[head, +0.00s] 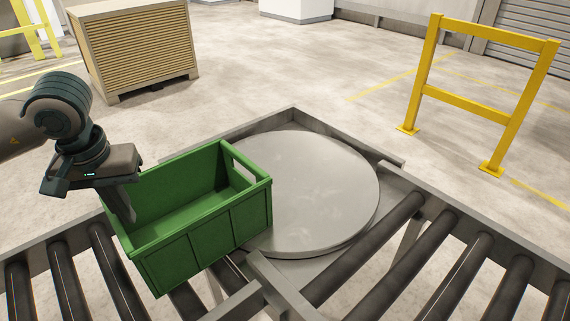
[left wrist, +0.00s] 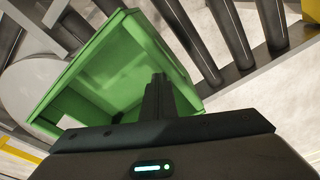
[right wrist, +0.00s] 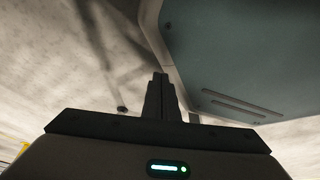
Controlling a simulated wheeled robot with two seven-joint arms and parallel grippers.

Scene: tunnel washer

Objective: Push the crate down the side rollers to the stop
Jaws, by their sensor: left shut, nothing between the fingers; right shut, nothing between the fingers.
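A green open-topped crate (head: 205,235) stands partly on the left rollers (head: 75,275) and partly over the round grey turntable plate (head: 310,190). It looks empty, with a handle slot in its far right end. My left gripper (head: 128,215) is shut and empty, fingers pointing down at the crate's left end. In the left wrist view the shut fingers (left wrist: 158,85) overlap the crate (left wrist: 115,65); I cannot tell whether they touch it. My right gripper (right wrist: 160,85) is shut and empty, seen only in the right wrist view, away from the crate.
More dark rollers (head: 460,270) run off the turntable to the lower right. A low grey metal rail (head: 230,130) edges the turntable corner. A yellow barrier (head: 475,105) stands at the right and a slatted beige box (head: 140,50) at the back left. Open floor lies behind.

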